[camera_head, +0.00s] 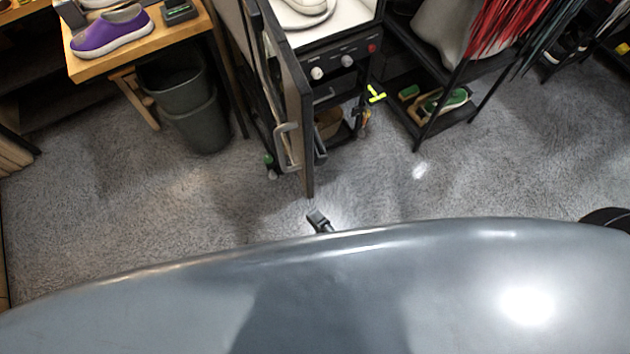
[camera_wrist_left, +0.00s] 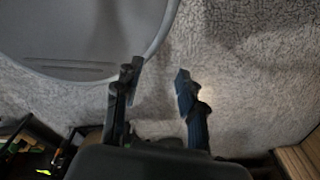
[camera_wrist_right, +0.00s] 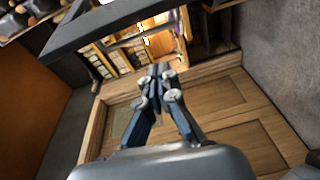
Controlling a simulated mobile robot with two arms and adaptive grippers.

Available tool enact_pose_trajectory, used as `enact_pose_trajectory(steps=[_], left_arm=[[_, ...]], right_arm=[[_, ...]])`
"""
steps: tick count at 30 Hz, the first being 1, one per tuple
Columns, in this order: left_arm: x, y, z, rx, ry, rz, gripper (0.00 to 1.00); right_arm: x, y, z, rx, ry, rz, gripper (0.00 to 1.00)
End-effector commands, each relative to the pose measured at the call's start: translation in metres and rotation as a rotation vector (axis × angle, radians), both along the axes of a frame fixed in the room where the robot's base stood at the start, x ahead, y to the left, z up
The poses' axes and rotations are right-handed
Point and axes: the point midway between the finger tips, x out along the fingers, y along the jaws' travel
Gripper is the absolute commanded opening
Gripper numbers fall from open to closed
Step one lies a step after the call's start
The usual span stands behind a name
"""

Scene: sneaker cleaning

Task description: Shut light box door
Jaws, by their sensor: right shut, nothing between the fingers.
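The light box (camera_head: 340,52) is a black cabinet at the top middle of the head view, with a white interior and a control panel of knobs. Its dark door (camera_head: 298,105) stands open, swung out toward me, with a pale handle (camera_head: 287,148) on its left face. A white sneaker (camera_head: 300,12) lies inside, partly cut off by the frame. My right gripper (camera_head: 318,219) is just below the door's near end in the picture, seemingly apart from it. It is shut and empty in the right wrist view (camera_wrist_right: 159,74). My left gripper (camera_wrist_left: 158,75) is open and empty, and hidden in the head view.
A wooden table (camera_head: 170,45) with a purple shoe (camera_head: 110,30) is at left, above a dark bin (camera_head: 195,110). Grey carpet (camera_head: 450,180) lies clear in front. The right wrist view shows wooden panels (camera_wrist_right: 215,100).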

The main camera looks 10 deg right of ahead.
Motion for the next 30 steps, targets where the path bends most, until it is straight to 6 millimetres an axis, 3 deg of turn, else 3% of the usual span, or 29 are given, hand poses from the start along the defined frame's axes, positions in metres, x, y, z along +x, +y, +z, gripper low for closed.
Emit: enact_pose_trajectory(steps=[1, 4, 11, 21, 30], left_arm=[[0.003, 0.001, 0.003, 0.000, -0.005, 0.000, 0.40], [0.005, 0.002, 0.004, 0.002, -0.008, 0.000, 0.40], [0.012, 0.009, 0.013, 0.010, -0.019, 0.003, 0.40], [0.008, 0.010, 0.032, 0.012, -0.012, 0.003, 0.40], [0.003, 0.008, 0.043, 0.009, -0.005, 0.001, 0.40]], right_arm=[[-0.001, 0.000, 0.015, -0.009, -0.031, 0.001, 0.00], [0.002, 0.002, 0.028, -0.019, -0.064, 0.001, 0.00], [0.027, 0.015, 0.031, -0.018, -0.072, 0.000, 0.00], [0.089, 0.050, 0.031, -0.018, -0.068, 0.000, 0.00], [0.093, 0.014, 0.028, -0.022, -0.064, 0.002, 0.00]])
